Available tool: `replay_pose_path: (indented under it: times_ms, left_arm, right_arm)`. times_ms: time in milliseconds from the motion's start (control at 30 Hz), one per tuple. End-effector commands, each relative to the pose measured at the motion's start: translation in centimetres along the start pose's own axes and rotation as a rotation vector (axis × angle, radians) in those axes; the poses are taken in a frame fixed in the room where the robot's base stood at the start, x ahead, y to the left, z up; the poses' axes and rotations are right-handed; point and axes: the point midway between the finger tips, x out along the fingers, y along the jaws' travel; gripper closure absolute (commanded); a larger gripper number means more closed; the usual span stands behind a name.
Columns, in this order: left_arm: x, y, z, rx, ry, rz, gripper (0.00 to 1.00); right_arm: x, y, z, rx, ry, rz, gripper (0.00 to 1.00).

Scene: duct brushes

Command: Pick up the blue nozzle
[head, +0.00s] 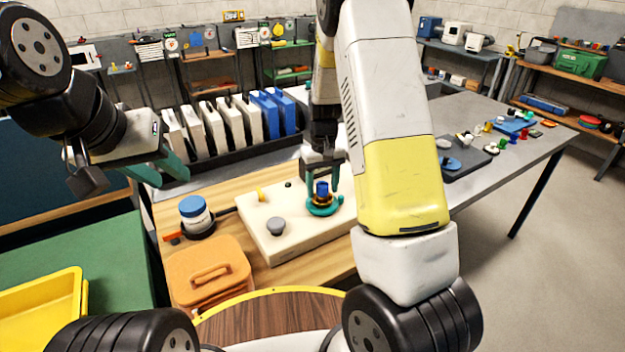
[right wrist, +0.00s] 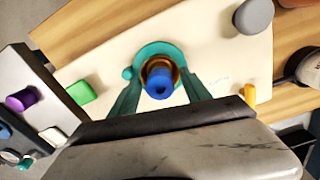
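The blue nozzle (head: 322,188) stands upright in a brass-coloured collar within a teal ring (head: 324,207) on a cream board (head: 270,239). My left gripper (head: 164,172) is open and empty, up at the left.
The board also bears a grey knob (head: 276,227) and a yellow piece (head: 262,194). A blue-lidded jar (head: 194,212) and an orange case (head: 208,273) lie to its left. A rack of white and blue panels (head: 230,125) stands behind. A grey tray (head: 466,160) with small parts is at right.

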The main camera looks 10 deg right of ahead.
Motion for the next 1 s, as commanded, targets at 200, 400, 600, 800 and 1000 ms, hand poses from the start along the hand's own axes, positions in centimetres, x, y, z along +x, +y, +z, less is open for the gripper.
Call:
replay_pose_path:
  times_ms: [200, 400, 600, 800, 1000]
  left_arm:
    - [0.0, 0.0, 0.0, 0.0, 0.0, 0.0, 0.66]
    - [0.0, 0.0, 0.0, 0.0, 0.0, 0.0, 0.66]
    - [0.0, 0.0, 0.0, 0.0, 0.0, 0.0, 0.66]
    - [0.0, 0.0, 0.0, 0.0, 0.0, 0.0, 0.66]
    - [0.0, 0.0, 0.0, 0.0, 0.0, 0.0, 0.66]
  right_arm:
    - [0.0, 0.0, 0.0, 0.0, 0.0, 0.0, 0.9]
    - [-0.1, 0.0, 0.0, 0.0, 0.0, 0.0, 1.0]
    - [-0.3, 0.0, 0.0, 0.0, 0.001, 0.0, 1.0]
    - [-2.0, 0.0, -0.1, 0.001, 0.003, 0.0, 1.0]
    - [-3.8, -0.6, 1.7, 0.0, -0.002, -0.002, 1.0]
